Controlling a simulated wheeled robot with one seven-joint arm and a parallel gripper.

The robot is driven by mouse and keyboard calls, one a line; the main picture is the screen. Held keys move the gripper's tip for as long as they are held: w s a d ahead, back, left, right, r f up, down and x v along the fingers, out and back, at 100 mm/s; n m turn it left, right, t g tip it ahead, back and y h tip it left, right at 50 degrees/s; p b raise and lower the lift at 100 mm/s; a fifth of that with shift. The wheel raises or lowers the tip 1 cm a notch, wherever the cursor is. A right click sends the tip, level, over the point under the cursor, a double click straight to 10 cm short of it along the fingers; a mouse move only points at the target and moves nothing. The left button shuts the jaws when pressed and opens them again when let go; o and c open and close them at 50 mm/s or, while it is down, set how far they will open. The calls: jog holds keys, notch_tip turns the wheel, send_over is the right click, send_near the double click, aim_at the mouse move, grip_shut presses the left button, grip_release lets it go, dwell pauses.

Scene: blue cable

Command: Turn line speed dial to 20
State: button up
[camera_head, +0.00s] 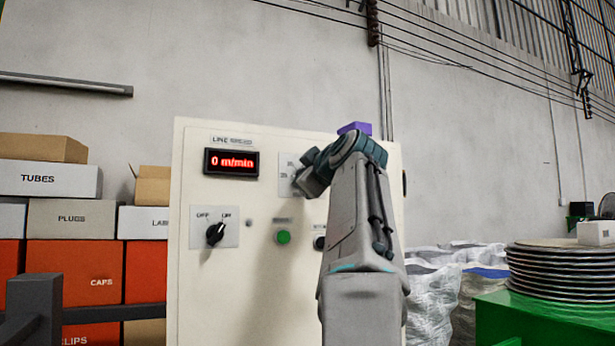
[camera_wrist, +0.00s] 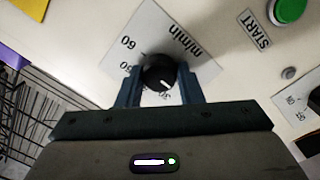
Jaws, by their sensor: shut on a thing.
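The line speed dial is a round black knob (camera_wrist: 158,74) with a white pointer mark, on a white scale plate (camera_wrist: 205,68) printed with "m/min" and numbers such as 60. The wrist view shows the knob between the two fingers of my gripper (camera_wrist: 158,86), which is shut on it. Part of the scale is covered by the fingers, so I cannot tell which number the pointer marks. In the head view my gripper (camera_head: 306,178) is at the plate (camera_head: 286,172), and my arm hides the knob. The red display (camera_head: 231,162) reads 0 m/min.
The cream control panel (camera_head: 260,300) also carries an OFF/ON switch (camera_head: 215,234) and a green button (camera_head: 283,237), labelled START in the wrist view (camera_wrist: 290,9). Boxes (camera_head: 60,215) stand at left. Wrapped sacks (camera_head: 430,300) and a green stand with stacked discs (camera_head: 560,270) are at right.

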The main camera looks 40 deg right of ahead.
jog(key=o, duration=1)
jog(key=shift+s, duration=0.1)
jog(key=b+v, duration=0.2)
jog(key=v, duration=1.1)
jog(key=shift+s+a+b, duration=0.1)
jog(key=shift+s+b, duration=0.2)
jog(key=shift+b, duration=0.05)
